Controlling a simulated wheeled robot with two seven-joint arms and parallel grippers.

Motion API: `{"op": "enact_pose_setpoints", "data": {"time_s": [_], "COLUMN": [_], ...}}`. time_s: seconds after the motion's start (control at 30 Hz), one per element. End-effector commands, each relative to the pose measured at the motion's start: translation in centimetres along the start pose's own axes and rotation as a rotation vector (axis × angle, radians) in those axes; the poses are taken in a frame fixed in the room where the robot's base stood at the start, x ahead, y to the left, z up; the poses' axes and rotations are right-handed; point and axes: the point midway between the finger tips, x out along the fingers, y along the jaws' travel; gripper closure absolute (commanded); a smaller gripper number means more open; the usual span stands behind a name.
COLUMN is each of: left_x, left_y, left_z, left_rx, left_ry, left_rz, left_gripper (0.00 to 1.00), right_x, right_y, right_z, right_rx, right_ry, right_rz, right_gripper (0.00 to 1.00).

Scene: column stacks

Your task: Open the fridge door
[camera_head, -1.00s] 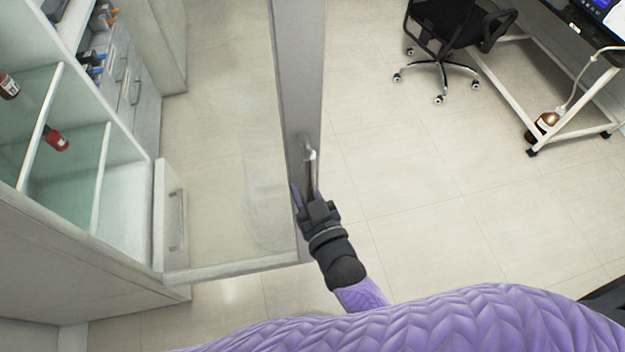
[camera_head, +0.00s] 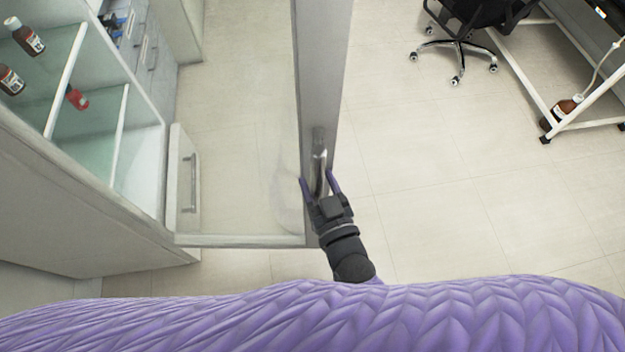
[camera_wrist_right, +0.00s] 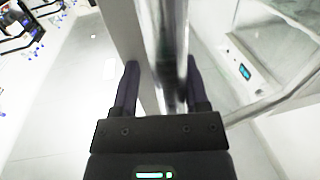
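The fridge door (camera_head: 321,70) stands swung wide open, a glass pane in a grey frame, reaching out from the cabinet at the left. Its upright metal handle (camera_head: 319,165) is on the outer edge of the frame. My right gripper (camera_head: 319,181) is at the lower part of the handle, one finger on each side. My left gripper is not in view.
The open fridge interior at the left has glass shelves (camera_head: 78,80) with bottles (camera_head: 25,37). An office chair (camera_head: 470,25) and a white-framed desk (camera_head: 530,85) are at the upper right. Floor right of the door is clear.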

Motion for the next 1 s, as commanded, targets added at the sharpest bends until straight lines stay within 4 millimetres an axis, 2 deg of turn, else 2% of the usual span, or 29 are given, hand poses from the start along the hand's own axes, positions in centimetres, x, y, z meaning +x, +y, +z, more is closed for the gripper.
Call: {"op": "enact_pose_setpoints", "data": {"time_s": [0.03,0.07,0.1,0.47,0.57,1.0], "left_x": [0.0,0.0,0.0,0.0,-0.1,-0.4], "left_y": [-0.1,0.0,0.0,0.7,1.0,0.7], "left_z": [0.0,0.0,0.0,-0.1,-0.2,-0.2], "left_rx": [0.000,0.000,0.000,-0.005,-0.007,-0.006], "left_ry": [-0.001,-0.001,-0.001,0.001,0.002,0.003], "left_rz": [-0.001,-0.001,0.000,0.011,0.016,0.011], "left_gripper": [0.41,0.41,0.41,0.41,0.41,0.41], "right_x": [0.0,0.0,0.0,0.0,-0.6,-8.9], "right_y": [0.1,0.1,0.1,-0.1,-0.1,0.0], "right_z": [0.1,0.1,0.1,0.0,0.0,0.1], "right_rx": [-0.001,-0.001,-0.001,0.002,0.002,0.002], "right_ry": [-0.002,-0.002,-0.002,-0.002,-0.002,-0.004], "right_rz": [0.003,0.003,0.002,-0.001,-0.002,0.001], "right_gripper": [0.41,0.34,0.33,0.33,0.33,0.33]}}
